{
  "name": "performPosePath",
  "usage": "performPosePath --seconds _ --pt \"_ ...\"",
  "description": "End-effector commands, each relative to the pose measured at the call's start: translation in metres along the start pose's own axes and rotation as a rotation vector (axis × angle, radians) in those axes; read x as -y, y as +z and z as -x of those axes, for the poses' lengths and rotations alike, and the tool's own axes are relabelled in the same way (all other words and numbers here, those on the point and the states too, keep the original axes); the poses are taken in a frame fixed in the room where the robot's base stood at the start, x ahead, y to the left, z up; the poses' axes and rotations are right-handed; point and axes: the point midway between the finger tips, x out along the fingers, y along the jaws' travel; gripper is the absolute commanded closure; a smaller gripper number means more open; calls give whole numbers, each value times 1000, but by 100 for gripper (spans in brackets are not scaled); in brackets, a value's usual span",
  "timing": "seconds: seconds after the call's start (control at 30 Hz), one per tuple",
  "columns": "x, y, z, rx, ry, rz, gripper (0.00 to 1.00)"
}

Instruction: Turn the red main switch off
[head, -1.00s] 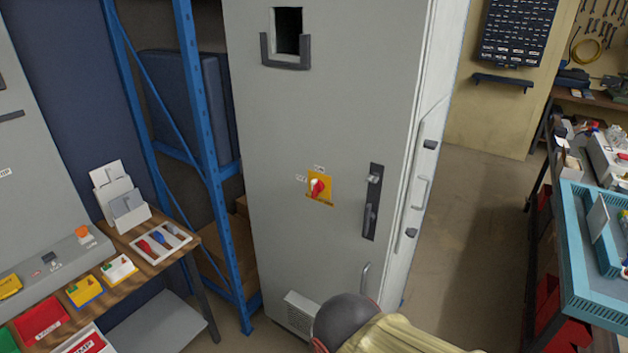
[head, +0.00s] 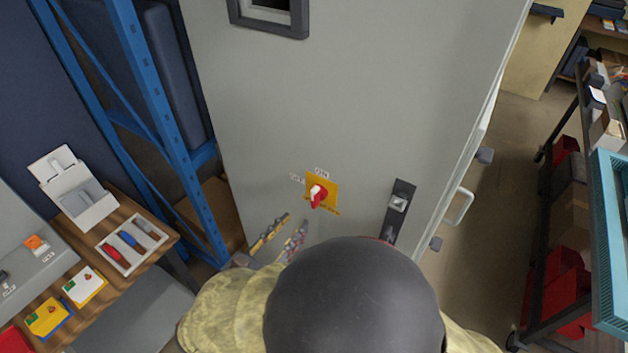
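The red main switch (head: 317,198) sits on a yellow plate (head: 331,206) on the front of the tall grey cabinet (head: 330,100). Its handle is red with a white part and looks roughly upright; the exact angle is too small to tell. One small label is above the plate and another at its upper left, where I read ON and OFF faintly. My gripper (head: 295,220) shows below and left of the switch, two slim fingers spread apart with nothing between them. It appears apart from the switch. The gripper's base is hidden.
A dark rounded shape and khaki cloth hide the lower middle. A cabinet latch (head: 397,208) is right of the switch. A blue rack (head: 165,125) and a wooden bench (head: 110,270) stand at left. A teal tray (head: 607,240) is at right, with open floor beside the cabinet.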

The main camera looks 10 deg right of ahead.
Motion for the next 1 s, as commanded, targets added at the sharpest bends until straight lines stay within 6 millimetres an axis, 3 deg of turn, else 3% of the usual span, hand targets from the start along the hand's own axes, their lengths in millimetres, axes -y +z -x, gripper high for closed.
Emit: performPosePath --seconds 0.1,0.23,0.7,1.0 --pt "-2 15 -1 55 6 46 72" --pt "-1 15 -10 55 1 60 72" --pt "0 18 -72 53 -1 57 72" --pt "-1 19 -78 52 2 58 72"
